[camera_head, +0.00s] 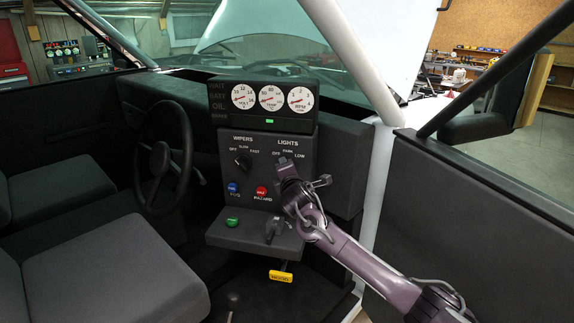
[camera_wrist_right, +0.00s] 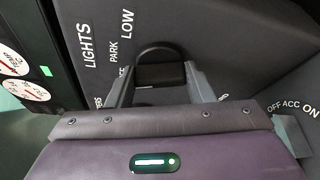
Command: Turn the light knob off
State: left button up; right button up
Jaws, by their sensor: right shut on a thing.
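The light knob (camera_wrist_right: 160,52) is black and round-topped, on the dash panel (camera_head: 243,205) under the LIGHTS label with OFF, PARK and LOW marks. In the right wrist view it sits between the two grey fingers of my right gripper (camera_wrist_right: 160,82), which is shut on it. Which mark the knob points to cannot be told. My left gripper is not in view.
The wiper knob (camera_head: 242,161) is to the left. Blue (camera_head: 232,187) and red (camera_head: 261,190) buttons sit below. A lower shelf holds a green button (camera_head: 233,222) and an ignition switch (camera_head: 274,229). Gauges (camera_head: 270,97) are above; the steering wheel (camera_head: 163,158) is at left.

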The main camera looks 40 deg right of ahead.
jog(key=n, duration=0.1)
jog(key=n+g+p, duration=0.1)
jog(key=n, duration=0.1)
jog(key=shift+a+f+g, duration=0.2)
jog(key=shift+f+g, duration=0.05)
jog(key=shift+g, duration=0.15)
jog(key=shift+f+n, duration=0.15)
jog(key=shift+n, duration=0.15)
jog(key=o, duration=1)
jog(key=shift+c, duration=0.2)
jog(key=shift+r, duration=0.3)
